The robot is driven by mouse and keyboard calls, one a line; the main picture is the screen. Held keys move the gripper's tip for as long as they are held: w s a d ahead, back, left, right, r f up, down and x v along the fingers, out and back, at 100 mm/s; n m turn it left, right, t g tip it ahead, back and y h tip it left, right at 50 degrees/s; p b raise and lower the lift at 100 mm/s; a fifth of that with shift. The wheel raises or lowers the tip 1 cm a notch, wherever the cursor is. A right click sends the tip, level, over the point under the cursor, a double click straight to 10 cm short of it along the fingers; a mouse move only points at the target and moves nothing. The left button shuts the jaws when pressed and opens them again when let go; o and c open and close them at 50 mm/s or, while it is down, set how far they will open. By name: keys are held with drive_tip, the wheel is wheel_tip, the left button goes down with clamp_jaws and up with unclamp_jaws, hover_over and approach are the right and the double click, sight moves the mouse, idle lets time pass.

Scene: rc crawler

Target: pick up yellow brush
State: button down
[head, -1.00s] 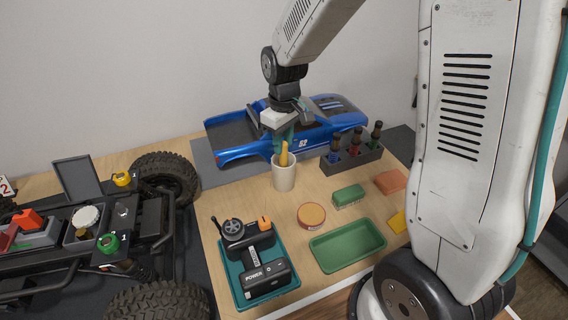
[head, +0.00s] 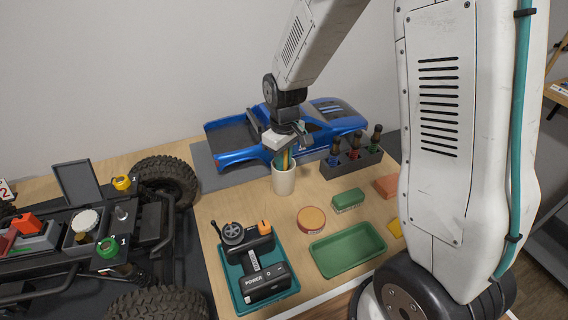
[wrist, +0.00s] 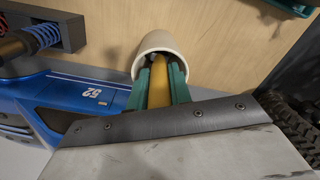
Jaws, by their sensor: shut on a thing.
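The yellow brush (wrist: 159,80) stands in a cream cup (wrist: 163,41), its lower part hidden inside the cup. In the head view the cup (head: 284,181) stands on the wooden table, and only a thin yellow strip of the brush shows above its rim. My gripper (wrist: 161,82) has its teal fingers on both sides of the yellow brush, shut on it at the cup's mouth. In the head view my gripper (head: 285,158) points down over the cup. The fingertips reach to about the rim.
The blue truck body (head: 240,150) lies behind the cup. A dark rack with several shock absorbers (head: 354,160) stands to the right. A round tin (head: 311,219), a green brush (head: 348,200) and a green tray (head: 347,249) lie in front. The crawler chassis (head: 95,240) is at left.

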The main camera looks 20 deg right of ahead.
wheel_tip(320, 180, up, 18)
idle(0.6)
idle(2.1)
